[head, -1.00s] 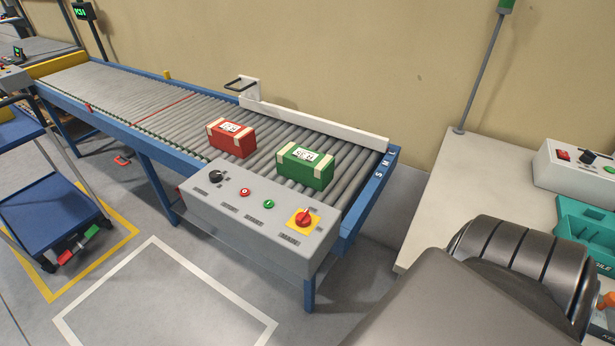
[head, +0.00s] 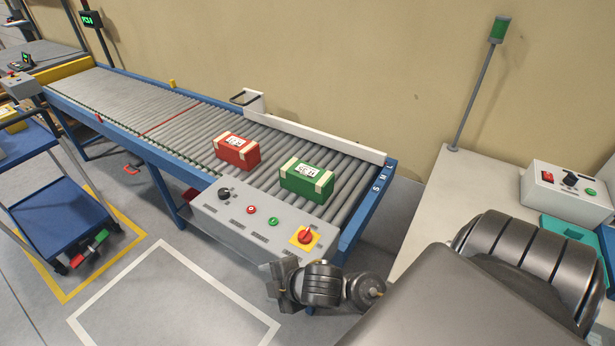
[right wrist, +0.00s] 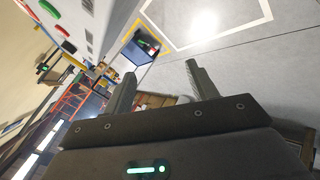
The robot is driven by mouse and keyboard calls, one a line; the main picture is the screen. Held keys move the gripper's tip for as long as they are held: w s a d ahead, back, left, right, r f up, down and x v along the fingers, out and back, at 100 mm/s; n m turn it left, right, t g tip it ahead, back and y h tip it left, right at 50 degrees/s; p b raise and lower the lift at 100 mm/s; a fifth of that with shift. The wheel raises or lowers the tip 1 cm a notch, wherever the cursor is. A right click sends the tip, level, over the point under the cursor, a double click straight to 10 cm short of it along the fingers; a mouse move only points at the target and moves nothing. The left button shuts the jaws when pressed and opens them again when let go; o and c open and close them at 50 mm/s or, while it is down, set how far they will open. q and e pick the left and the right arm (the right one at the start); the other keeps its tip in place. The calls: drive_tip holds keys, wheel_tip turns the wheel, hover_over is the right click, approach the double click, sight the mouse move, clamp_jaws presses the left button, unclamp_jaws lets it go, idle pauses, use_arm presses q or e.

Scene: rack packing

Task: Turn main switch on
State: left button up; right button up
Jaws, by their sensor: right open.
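The main switch (head: 305,236) is a red rotary knob on a yellow plate. It sits at the right end of the grey control box (head: 225,228) at the front of the conveyor. The same box also carries a black knob (head: 224,194), a red button (head: 250,209) and a green button (head: 273,222). My right gripper (head: 275,278) is in front of and below the box's right end, apart from the switch. In the right wrist view its two fingers (right wrist: 160,82) are spread with nothing between them, and the box face shows at upper left. My left gripper is not seen.
A red box (head: 236,152) and a green box (head: 306,180) lie on the conveyor rollers (head: 170,125). A second grey control box (head: 567,193) stands on the right-hand table (head: 465,185). A blue cart (head: 62,212) stands at left. The marked floor in front is clear.

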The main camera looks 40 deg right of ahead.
sight(307, 231)
drive_tip(key=w+a+r+n+y, duration=0.4)
drive_tip(key=w+n, duration=0.2)
drive_tip(key=n, duration=0.7)
drive_tip(key=w+d+n+g, duration=0.1)
drive_tip(key=d+n, duration=0.2)
drive_tip(key=n, duration=0.3)
drive_tip(key=w+d+r+n+g, duration=0.1)
drive_tip(key=d+n+g, duration=0.1)
drive_tip(key=d+n, duration=0.2)
drive_tip(key=w+d+n+g, duration=0.1)
drive_tip(key=d+n, duration=0.2)
drive_tip(key=n, duration=0.5)
drive_tip(key=shift+d+r+n+g, duration=0.15)
drive_tip(key=shift+r+n+g, duration=0.15)
drive_tip(key=shift+n+g, duration=0.1)
drive_tip(key=d+r+n, duration=0.1)
drive_tip(key=d, duration=0.2)
drive_tip(key=s+d+r+n+g, duration=0.1)
drive_tip(key=d, duration=0.2)
drive_tip(key=d+r+n+g+h, duration=0.1)
drive_tip(key=d+n, duration=0.1)
drive_tip(key=d, duration=0.1)
drive_tip(key=shift+s, duration=0.4)
drive_tip(key=s+d+r+n+g+h, duration=0.1)
drive_tip(key=s+d+r+n, duration=0.15)
drive_tip(key=d, duration=0.25)
drive_tip(key=shift+m, duration=0.25)
drive_tip(key=x, duration=1)
drive_tip(key=shift+a+f, duration=0.15)
drive_tip(key=shift+f, duration=0.1)
